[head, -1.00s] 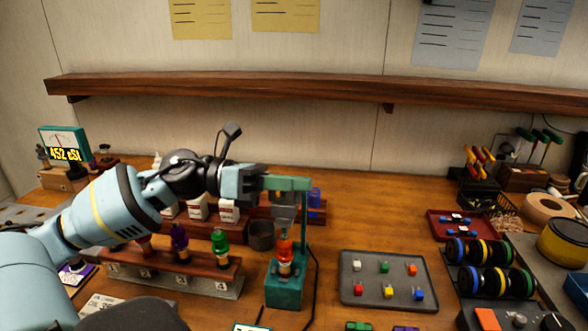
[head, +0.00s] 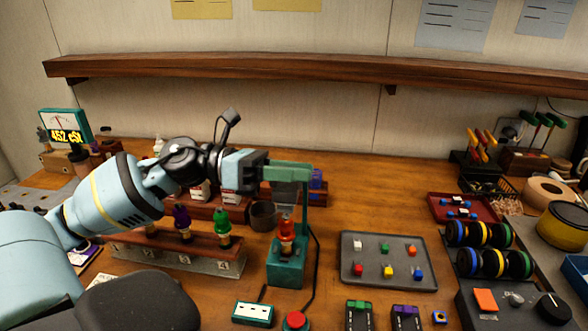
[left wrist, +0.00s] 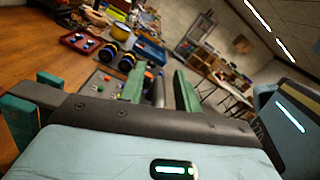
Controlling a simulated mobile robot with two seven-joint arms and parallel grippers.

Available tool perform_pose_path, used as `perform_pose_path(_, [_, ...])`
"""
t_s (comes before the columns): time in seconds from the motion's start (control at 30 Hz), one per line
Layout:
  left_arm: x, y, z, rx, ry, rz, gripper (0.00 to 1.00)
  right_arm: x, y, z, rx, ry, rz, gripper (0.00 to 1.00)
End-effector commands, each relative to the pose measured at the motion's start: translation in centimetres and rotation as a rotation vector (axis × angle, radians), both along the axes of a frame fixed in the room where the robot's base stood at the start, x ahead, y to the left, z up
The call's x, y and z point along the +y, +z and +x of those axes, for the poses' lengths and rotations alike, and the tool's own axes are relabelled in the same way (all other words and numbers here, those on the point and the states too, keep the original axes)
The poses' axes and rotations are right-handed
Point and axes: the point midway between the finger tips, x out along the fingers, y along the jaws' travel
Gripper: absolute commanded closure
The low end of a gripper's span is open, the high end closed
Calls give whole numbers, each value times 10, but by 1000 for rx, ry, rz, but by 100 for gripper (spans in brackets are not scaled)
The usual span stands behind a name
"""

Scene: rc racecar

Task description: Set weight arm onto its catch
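The teal stand (head: 286,274) stands left of the tray in the head view, a red-topped bottle (head: 287,231) upright in it. A grey tapered part (head: 285,199) hangs just above the bottle; I cannot tell whether they touch. My left gripper (head: 289,174) reaches in from the left, its green fingers level over the stand's top and across the grey part. The weight arm and its catch are not clearly told apart behind the fingers. In the left wrist view the two fingers (left wrist: 158,91) stand apart with a gap between. My right gripper is not in view.
A grey tray (head: 390,280) of coloured blocks lies right of the stand. A rack (head: 185,258) with coloured bottles stands left of it. A red button (head: 295,319) and a white-topped box (head: 253,313) are in front, with a dark cable beside the stand. A shelf (head: 300,67) runs behind.

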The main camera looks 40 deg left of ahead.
Motion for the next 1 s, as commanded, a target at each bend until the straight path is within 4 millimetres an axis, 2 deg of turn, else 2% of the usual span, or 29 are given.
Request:
perform_pose_path(0.37, [8,0,-4,0,2,-2,67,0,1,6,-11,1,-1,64])
perform_pose_path(0.8, [51,-1,-31,1,3,-2,67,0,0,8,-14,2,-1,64])
perform_pose_path(1.0, [64,0,-40,0,1,-1,67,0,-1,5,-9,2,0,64])
